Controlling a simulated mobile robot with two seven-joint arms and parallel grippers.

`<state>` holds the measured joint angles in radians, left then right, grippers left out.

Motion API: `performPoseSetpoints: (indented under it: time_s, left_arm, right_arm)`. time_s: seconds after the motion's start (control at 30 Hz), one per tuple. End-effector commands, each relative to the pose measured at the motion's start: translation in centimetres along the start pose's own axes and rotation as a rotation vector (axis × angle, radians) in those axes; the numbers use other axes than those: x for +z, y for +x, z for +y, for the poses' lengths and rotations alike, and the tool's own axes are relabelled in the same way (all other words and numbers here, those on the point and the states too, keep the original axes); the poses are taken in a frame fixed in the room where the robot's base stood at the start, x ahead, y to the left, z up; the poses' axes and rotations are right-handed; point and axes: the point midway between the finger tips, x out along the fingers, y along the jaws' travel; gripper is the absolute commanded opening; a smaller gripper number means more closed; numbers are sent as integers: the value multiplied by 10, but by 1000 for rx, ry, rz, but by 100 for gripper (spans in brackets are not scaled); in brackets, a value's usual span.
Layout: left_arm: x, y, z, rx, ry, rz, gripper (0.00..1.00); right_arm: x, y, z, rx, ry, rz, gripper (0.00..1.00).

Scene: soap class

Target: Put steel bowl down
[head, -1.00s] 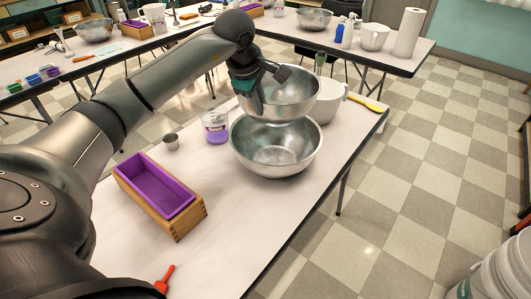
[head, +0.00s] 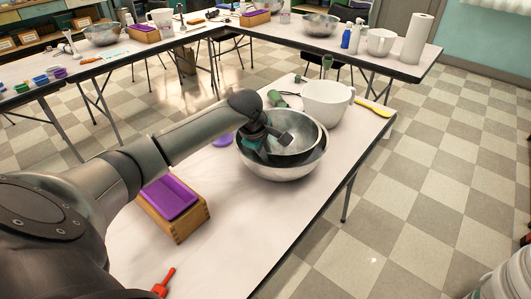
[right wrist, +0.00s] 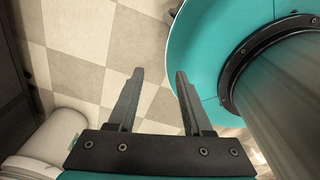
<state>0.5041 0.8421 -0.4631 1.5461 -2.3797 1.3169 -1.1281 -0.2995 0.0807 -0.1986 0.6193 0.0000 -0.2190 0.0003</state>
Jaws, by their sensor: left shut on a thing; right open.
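My left gripper (head: 270,142) is shut on the rim of a steel bowl (head: 300,137) at its left side. This bowl sits inside or just within the mouth of a larger steel bowl (head: 278,173) on the near table (head: 250,215). The held bowl looks slightly tilted, and I cannot tell whether its base touches the lower bowl. The gripper's fingertips are partly hidden by the wrist. My right gripper (right wrist: 159,75) is open and empty over the checkered floor in the right wrist view.
A wooden soap mold (head: 180,222) with a purple liner stands front left of the bowls. A white pitcher (head: 327,101) stands behind them, with a yellow-handled tool (head: 374,112) to its right. A red-handled tool (head: 165,282) lies at the front. White buckets (head: 500,282) are lower right.

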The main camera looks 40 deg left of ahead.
Motion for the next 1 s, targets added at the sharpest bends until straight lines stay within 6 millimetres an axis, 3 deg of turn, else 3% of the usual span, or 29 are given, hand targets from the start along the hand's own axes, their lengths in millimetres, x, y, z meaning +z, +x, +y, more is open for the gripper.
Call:
performPoseSetpoints:
  time_s: [0.77, 0.8, 0.9, 1.0]
  left_arm:
    - [0, 9, -3, 4, 0, 0, 0]
    - [0, 10, -4, 0, 0, 0, 14]
    - [0, 9, -4, 0, 0, 0, 25]
    - [0, 9, -4, 0, 0, 0, 25]
  right_arm:
    - [-8, 11, 15, 19, -2, 17, 50]
    - [-9, 10, 15, 20, -2, 18, 50]
    - [-10, 10, 16, 20, -1, 21, 50]
    - [-11, 10, 16, 20, -1, 21, 50]
